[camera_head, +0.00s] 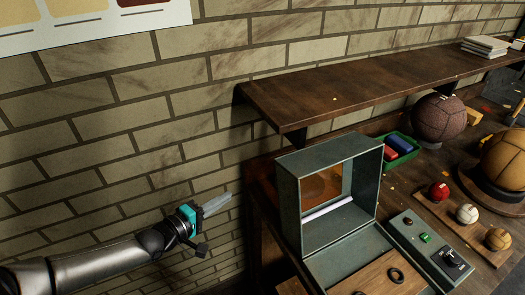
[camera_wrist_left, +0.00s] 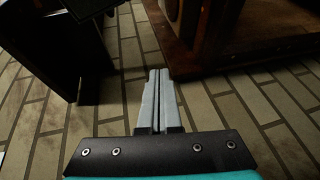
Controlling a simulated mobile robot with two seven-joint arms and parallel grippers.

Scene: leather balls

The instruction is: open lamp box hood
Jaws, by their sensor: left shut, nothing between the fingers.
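The lamp box (camera_head: 286,205) is a grey-green metal box on the bench in the head view. Its box-shaped upper part stands upright with its open side facing the front right. A white tube (camera_head: 327,208) and an orange-brown panel show inside it. A flat grey-green part (camera_head: 322,268) with a wooden board lies in front. I cannot tell where the hood is hinged. My left gripper (camera_head: 222,202) is left of the box, in the air near the brick wall, apart from it. It is shut and empty; its fingers (camera_wrist_left: 158,82) lie together in the left wrist view. My right gripper is not in view.
A dark wooden shelf (camera_head: 345,85) juts from the wall above the box. A control panel (camera_head: 430,250) with buttons lies right of it. A green tray (camera_head: 402,148), small balls on a board (camera_head: 466,214) and large leather balls (camera_head: 438,118) stand farther right.

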